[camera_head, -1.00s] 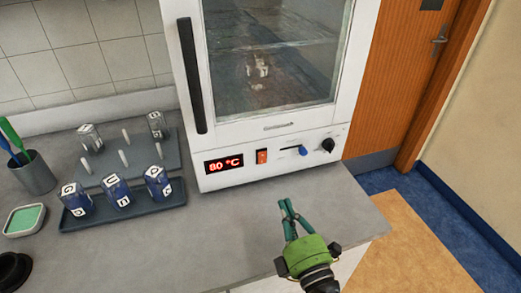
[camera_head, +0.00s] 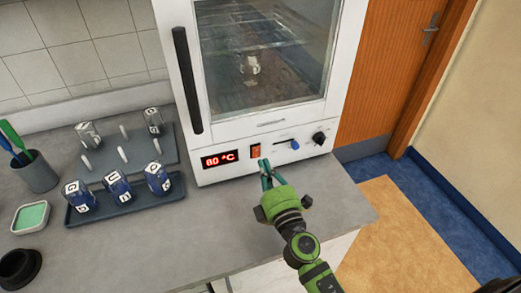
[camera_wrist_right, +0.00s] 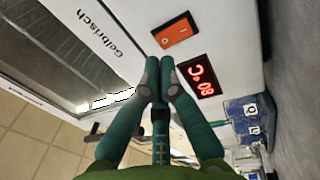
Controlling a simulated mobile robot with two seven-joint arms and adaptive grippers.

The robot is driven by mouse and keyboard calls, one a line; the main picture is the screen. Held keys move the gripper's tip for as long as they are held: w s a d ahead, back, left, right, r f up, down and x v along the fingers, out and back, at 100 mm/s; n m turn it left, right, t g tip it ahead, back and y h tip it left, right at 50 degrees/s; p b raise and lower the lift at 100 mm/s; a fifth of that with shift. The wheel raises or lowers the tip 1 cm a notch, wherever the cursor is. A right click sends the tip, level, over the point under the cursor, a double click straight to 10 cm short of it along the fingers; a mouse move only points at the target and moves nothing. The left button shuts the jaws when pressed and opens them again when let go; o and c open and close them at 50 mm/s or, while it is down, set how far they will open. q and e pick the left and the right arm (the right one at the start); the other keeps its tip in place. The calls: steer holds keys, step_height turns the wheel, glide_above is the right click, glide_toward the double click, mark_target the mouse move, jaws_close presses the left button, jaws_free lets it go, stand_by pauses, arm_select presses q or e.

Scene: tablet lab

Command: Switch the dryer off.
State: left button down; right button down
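The dryer (camera_head: 218,182) is a white cabinet with a glass door, standing on the grey bench. Its red display (camera_head: 220,159) is lit and reads 80 °C. The orange rocker switch (camera_head: 255,152) sits right of the display; it also shows in the wrist view (camera_wrist_right: 176,34), with the lit display (camera_wrist_right: 198,76) beside it. My right gripper (camera_head: 265,168) is in front of the panel, just below the switch. In the wrist view its green fingertips (camera_wrist_right: 159,72) are together, empty, and appear apart from the switch. My left gripper is not in view.

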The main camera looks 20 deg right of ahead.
mark_target(258, 148)
steer(key=w, duration=0.3)
steer(key=shift+w+r, duration=0.2)
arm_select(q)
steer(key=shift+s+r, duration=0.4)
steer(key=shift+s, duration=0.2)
arm_select(e)
steer(key=shift+w, duration=0.25)
steer(key=shift+w+r, duration=0.15)
steer(key=shift+w, duration=0.1)
arm_select(q)
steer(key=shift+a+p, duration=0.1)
steer(key=shift+p, duration=0.2)
arm_select(e)
steer(key=shift+s, duration=0.1)
